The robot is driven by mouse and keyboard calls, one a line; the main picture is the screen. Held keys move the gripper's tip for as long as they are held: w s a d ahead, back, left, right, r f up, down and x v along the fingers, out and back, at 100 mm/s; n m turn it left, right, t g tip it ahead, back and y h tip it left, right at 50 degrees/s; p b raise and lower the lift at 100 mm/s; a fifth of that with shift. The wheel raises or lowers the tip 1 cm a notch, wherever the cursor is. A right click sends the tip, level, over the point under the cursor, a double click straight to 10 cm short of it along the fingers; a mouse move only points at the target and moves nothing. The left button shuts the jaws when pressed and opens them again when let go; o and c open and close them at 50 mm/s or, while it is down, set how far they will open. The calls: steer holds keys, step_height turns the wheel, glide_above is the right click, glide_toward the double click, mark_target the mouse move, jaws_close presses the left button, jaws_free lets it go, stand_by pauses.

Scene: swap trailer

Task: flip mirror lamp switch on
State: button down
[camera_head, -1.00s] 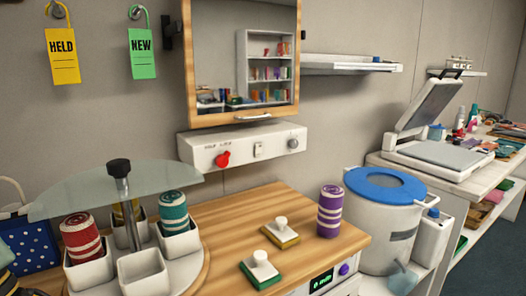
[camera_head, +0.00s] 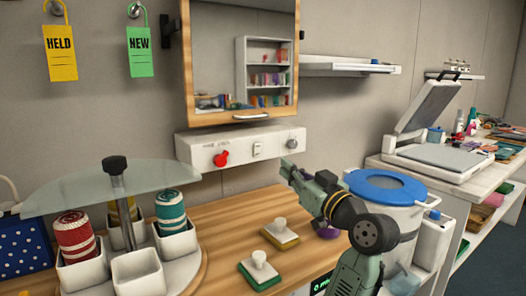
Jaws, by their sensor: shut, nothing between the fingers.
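The mirror (camera_head: 188,75) has a wooden frame and hangs on the wall. Below it is a white control box (camera_head: 205,151) with a red knob (camera_head: 221,159) at left, a small white switch (camera_head: 257,149) in the middle and a grey knob (camera_head: 291,143) at right. The labels are too small to read, and I cannot tell the switch's position. My gripper (camera_head: 286,169) is shut and empty. It comes in from the lower right, pointing up and left, with its tip below the box's right end and apart from the switch in the picture.
A wooden counter (camera_head: 225,218) holds two stamp-like blocks with white knobs and a carousel (camera_head: 137,272) with a glass top and thread spools. A purple spool (camera_head: 328,232) is mostly hidden behind my arm. A blue-lidded bin (camera_head: 386,187) stands close right of my arm.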

mark_target(258, 144)
steer(key=shift+s+d+f, duration=0.2)
steer(key=shift+d+f, duration=0.05)
steer(key=shift+d, duration=0.5)
steer(key=p+x, duration=0.5)
steer(key=x, duration=0.8)
steer(key=shift+a, duration=0.1)
steer(key=shift+w+a+f, duration=0.1)
steer(key=shift+w+a, duration=0.1)
steer(key=shift+w, duration=0.3)
steer(key=shift+w, duration=0.1)
